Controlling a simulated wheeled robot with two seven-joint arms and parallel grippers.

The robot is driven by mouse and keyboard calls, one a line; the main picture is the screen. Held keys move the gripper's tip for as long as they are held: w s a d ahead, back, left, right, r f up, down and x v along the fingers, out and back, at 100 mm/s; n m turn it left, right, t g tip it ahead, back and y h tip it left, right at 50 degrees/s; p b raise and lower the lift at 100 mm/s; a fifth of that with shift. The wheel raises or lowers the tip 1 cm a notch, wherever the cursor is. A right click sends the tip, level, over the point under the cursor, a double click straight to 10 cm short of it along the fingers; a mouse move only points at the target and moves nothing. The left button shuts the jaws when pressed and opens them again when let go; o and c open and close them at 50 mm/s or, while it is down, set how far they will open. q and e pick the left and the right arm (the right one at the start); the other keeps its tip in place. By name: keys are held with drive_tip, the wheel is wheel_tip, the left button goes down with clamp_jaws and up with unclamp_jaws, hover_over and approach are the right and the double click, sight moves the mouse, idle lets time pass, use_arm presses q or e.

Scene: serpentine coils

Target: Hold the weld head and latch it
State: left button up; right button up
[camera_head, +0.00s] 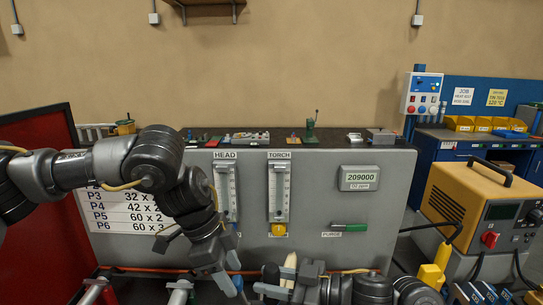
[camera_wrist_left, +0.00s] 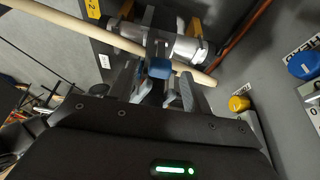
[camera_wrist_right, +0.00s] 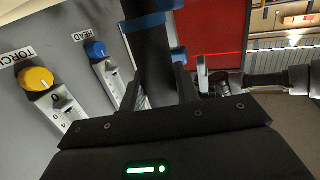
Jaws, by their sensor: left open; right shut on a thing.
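My left gripper (camera_head: 228,284) hangs at the bottom middle in the head view, its fingers pointing down. In the left wrist view its fingers (camera_wrist_left: 158,92) are apart, with a blue piece (camera_wrist_left: 158,68) and metal parts of what looks like the weld head (camera_wrist_left: 180,45) just beyond; contact cannot be told. My right gripper (camera_head: 272,283) comes in from the right close beside the left one. In the right wrist view its fingers (camera_wrist_right: 160,88) are closed on a dark part (camera_wrist_right: 152,55), apparently the weld head's. A pale tube (camera_head: 291,262) stands by the right gripper. The latch's state is unclear.
A grey panel (camera_head: 320,235) with two flow gauges stands close behind the grippers. A red screen (camera_head: 40,160) is at the left. A yellow power unit (camera_head: 480,215) stands at the right. An orange hose (camera_wrist_left: 245,38) runs along the panel's foot.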

sight(234, 280)
use_arm(q)
drive_tip(key=shift+x, duration=1.9)
drive_tip(key=c, duration=0.8)
